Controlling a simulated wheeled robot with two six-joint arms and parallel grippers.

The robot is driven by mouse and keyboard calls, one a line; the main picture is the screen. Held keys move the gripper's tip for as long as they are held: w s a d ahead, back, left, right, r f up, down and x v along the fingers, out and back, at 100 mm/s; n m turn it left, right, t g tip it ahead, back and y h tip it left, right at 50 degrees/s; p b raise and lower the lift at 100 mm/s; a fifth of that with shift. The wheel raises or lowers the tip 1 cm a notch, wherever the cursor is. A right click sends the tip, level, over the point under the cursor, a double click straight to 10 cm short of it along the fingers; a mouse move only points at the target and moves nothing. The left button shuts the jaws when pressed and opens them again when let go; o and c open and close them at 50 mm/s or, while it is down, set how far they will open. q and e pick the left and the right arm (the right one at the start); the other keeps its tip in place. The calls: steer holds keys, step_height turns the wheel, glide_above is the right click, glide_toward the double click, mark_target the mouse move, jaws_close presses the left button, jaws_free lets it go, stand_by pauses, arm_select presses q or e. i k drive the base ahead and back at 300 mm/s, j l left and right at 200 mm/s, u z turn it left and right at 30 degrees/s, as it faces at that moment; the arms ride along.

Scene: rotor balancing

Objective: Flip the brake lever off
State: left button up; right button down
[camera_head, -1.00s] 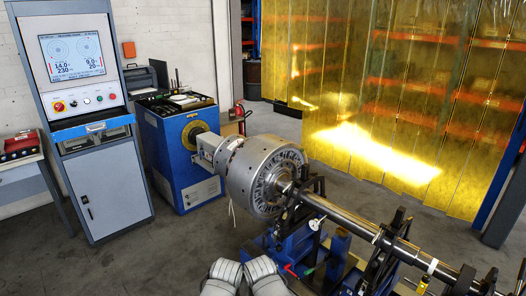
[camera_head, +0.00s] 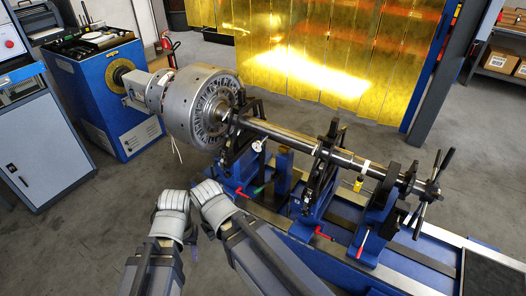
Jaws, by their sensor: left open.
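The steel rotor (camera_head: 203,108) with its long shaft (camera_head: 285,137) lies across the blue balancing machine's supports. Red-handled levers show low on the supports: one at the left support (camera_head: 241,194), one at the middle support (camera_head: 324,234) and one at the right support (camera_head: 362,244). I cannot tell which is the brake lever. My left gripper (camera_head: 174,202) is open, in front of and below the rotor. My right gripper (camera_head: 207,190) is close beside it, left of the left support's red lever and apart from it; its jaw state is unclear. Neither visibly holds anything.
The blue drive cabinet (camera_head: 98,100) stands left of the rotor, with the grey control console (camera_head: 42,140) at the far left. The blue machine bed (camera_head: 340,262) runs along the lower right. A spoked handwheel (camera_head: 430,190) is at the shaft's right end. Floor is clear left of my grippers.

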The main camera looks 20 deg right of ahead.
mark_target(369, 228)
steer(key=z, duration=1.9)
